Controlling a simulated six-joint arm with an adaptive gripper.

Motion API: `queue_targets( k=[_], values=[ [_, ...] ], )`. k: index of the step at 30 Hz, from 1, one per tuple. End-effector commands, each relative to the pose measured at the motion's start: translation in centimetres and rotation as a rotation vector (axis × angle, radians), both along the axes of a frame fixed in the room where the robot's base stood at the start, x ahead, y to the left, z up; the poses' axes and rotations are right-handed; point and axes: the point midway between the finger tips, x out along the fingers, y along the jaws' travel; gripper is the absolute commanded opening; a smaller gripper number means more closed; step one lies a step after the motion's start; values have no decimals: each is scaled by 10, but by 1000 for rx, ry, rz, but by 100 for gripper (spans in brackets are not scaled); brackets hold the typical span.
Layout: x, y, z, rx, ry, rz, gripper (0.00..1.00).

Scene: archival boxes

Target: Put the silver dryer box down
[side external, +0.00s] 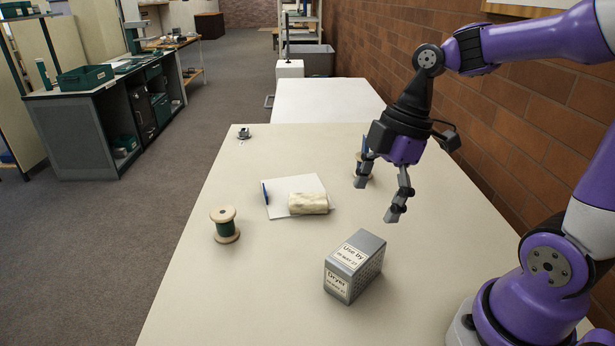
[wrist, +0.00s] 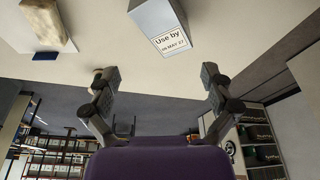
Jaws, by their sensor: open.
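The silver dryer box (side external: 366,262) stands on the cream table (side external: 240,290), with labels reading "Dryer" and "Use by". In the wrist view the box (wrist: 150,15) shows at the top, partly cut off by the frame edge, with its "Use by" label facing the camera. My gripper (side external: 377,200) is open and empty, with its two fingers spread. It is above the table, apart from the box, up and slightly behind it in the side view. In the wrist view my gripper's fingertips (wrist: 160,75) are wide apart with nothing between them.
Another spool (side external: 361,166) is partly hidden behind my gripper. A small dark object (side external: 243,134) sits at the far left corner. The front left is clear.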

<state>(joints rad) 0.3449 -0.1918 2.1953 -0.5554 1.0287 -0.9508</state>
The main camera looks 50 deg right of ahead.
Motion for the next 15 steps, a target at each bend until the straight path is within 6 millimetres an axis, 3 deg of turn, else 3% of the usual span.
queue_targets(
  k=[3,7,10,15],
  values=[
    [-11,8,15,-26,-63,-421,95],
    [-22,5,24,36,-140,-818,95],
    [-28,1,28,91,-177,-1006,95],
    [-30,-2,29,123,-190,-1100,95]
  ],
)
